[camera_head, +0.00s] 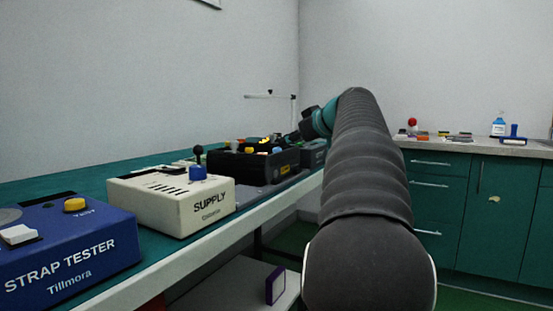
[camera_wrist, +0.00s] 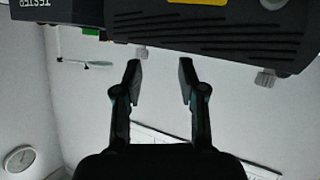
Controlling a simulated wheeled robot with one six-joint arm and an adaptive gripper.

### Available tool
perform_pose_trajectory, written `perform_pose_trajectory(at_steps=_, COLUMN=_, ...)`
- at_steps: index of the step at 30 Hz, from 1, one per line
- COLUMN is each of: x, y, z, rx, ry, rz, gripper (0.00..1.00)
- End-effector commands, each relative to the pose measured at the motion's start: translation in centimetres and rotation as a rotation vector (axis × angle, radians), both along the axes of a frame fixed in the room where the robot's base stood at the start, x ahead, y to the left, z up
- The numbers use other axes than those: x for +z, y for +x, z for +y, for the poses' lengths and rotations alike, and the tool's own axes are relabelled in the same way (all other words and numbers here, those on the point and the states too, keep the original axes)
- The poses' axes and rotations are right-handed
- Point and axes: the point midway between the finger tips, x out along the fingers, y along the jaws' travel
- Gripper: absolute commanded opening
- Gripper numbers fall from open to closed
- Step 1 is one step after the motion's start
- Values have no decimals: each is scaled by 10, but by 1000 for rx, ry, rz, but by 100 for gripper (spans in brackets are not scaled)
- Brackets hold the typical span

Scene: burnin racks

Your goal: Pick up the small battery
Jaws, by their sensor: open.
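My gripper (camera_wrist: 159,70) is open in the wrist view, with nothing between its two dark fingers. Above the fingertips in that picture is the edge of a black device with a yellow label (camera_wrist: 196,3). In the head view, my arm reaches over the bench, and its far end is close to a black device (camera_head: 255,165) with yellow parts on top. I cannot make out a small battery in either view. My arm hides part of the bench.
A white SUPPLY box (camera_head: 178,214) and a blue STRAP TESTER (camera_head: 72,258) stand on the green bench (camera_head: 75,185). A purple-edged item (camera_head: 275,284) is on the lower shelf. Several small things and a blue bottle (camera_head: 498,127) are on the right counter (camera_head: 445,146).

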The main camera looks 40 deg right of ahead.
Motion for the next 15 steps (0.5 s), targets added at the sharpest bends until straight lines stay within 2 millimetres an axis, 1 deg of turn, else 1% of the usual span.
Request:
perform_pose_trajectory(at_steps=8, x=-8, y=14, z=2, rx=5, ry=1, rz=1, gripper=41)
perform_pose_trajectory(at_steps=15, x=-25, y=43, z=3, rx=8, ry=1, rz=2, gripper=41)
